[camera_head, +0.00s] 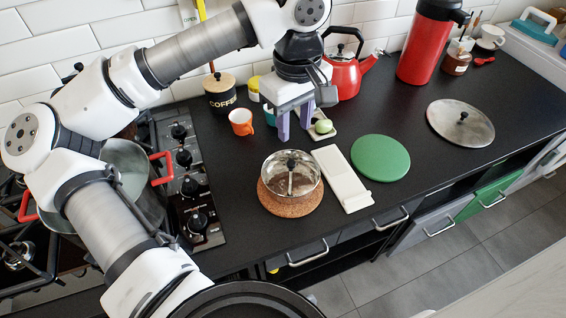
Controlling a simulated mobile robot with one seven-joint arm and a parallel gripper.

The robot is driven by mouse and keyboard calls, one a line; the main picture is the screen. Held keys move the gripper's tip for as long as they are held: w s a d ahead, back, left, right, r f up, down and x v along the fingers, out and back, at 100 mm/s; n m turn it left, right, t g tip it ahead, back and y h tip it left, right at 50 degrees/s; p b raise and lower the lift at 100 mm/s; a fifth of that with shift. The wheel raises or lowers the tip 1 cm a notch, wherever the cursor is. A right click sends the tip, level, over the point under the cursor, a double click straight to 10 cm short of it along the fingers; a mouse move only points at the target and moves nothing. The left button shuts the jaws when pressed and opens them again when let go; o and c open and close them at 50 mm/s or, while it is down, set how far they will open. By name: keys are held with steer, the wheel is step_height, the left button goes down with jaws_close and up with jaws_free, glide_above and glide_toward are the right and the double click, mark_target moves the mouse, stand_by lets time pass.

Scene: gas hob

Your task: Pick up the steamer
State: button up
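A shiny silver round vessel with a black-knobbed upright post in its middle, which I take for the steamer (292,180), sits on a round cork mat (290,206) on the black counter. My gripper (295,126) points down above the counter, behind the steamer in the picture. Its two purple fingers are apart, with nothing seen between them. The gripper is clear of the steamer in the picture; its exact height is hard to tell.
A white board (342,180) and green disc (380,158) lie right of the steamer. Behind are an orange cup (241,122), coffee canister (220,94) and red kettle (345,78). A metal lid (462,133) lies further right. A red-handled pot (125,165) stands left.

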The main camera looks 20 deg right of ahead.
mark_target(291, 163)
steer(key=shift+w+f+p, duration=0.2)
steer(key=shift+f+p, duration=0.4)
steer(key=shift+f, duration=1.65)
steer(key=shift+w+f+p, duration=0.2)
steer(key=shift+f+p, duration=0.35)
steer(key=shift+f, duration=1.75)
steer(key=shift+w+f+p, duration=0.2)
steer(key=shift+f+p, duration=0.4)
steer(key=shift+f, duration=1.65)
steer(key=shift+c, duration=0.3)
jaws_close()
